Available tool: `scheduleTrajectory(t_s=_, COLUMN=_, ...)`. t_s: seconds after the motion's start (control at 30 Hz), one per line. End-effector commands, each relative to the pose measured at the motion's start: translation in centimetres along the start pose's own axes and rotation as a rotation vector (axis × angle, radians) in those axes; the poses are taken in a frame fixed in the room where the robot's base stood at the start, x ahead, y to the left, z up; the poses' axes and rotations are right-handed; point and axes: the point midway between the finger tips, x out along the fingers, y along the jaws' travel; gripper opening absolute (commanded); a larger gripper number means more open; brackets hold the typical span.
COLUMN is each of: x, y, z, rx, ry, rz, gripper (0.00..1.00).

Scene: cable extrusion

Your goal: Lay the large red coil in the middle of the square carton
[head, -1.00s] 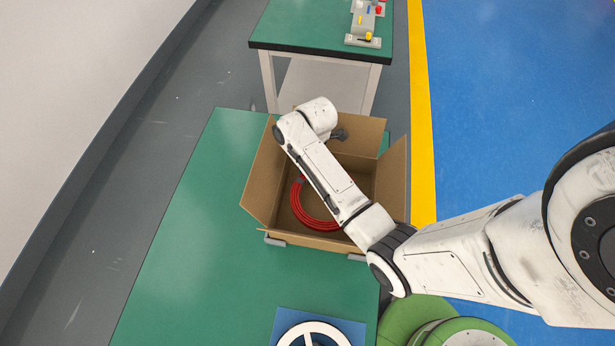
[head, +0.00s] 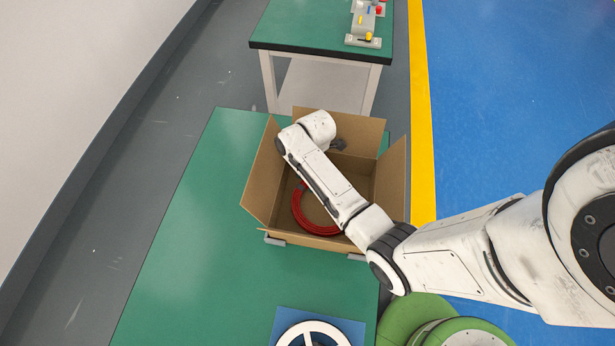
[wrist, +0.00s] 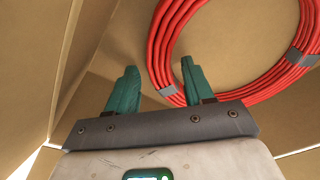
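The large red coil (head: 312,222) lies inside the square carton (head: 262,165), partly hidden by my arm in the head view. In the wrist view the coil (wrist: 160,45) rests on or close to the carton's brown floor, bound with grey bands. My gripper (wrist: 158,66) is inside the carton with its two teal fingers apart. The coil's near side runs between the fingers, with a visible gap beside the left finger. Whether the coil is centred cannot be told.
The carton's flaps stand open, with carton walls close to my gripper. The carton stands on a green table (head: 190,240). A white-rimmed reel (head: 312,333) on a blue base is at the near edge. A second green table (head: 300,28) with small coloured parts stands behind.

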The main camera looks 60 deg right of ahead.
Motion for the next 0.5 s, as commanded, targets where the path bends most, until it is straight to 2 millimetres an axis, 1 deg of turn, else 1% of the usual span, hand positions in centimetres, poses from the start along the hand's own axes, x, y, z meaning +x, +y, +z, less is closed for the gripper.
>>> scheduleTrajectory(t_s=0.17, x=-0.1, y=0.0, z=0.0, rx=0.0, ry=0.0, rz=0.0, gripper=0.52)
scheduleTrajectory(t_s=0.3, x=-0.7, y=0.1, z=0.0, rx=0.0, ry=0.0, rz=0.002, gripper=0.52)
scheduleTrajectory(t_s=0.37, x=-1.3, y=0.1, z=0.0, rx=0.0, ry=0.0, rz=0.003, gripper=0.52)
scheduleTrajectory(t_s=0.43, x=-2.4, y=0.1, z=0.0, rx=0.0, ry=0.0, rz=0.005, gripper=0.52)
scheduleTrajectory(t_s=0.5, x=-3.8, y=0.1, z=0.0, rx=-0.001, ry=0.0, rz=0.006, gripper=0.52)
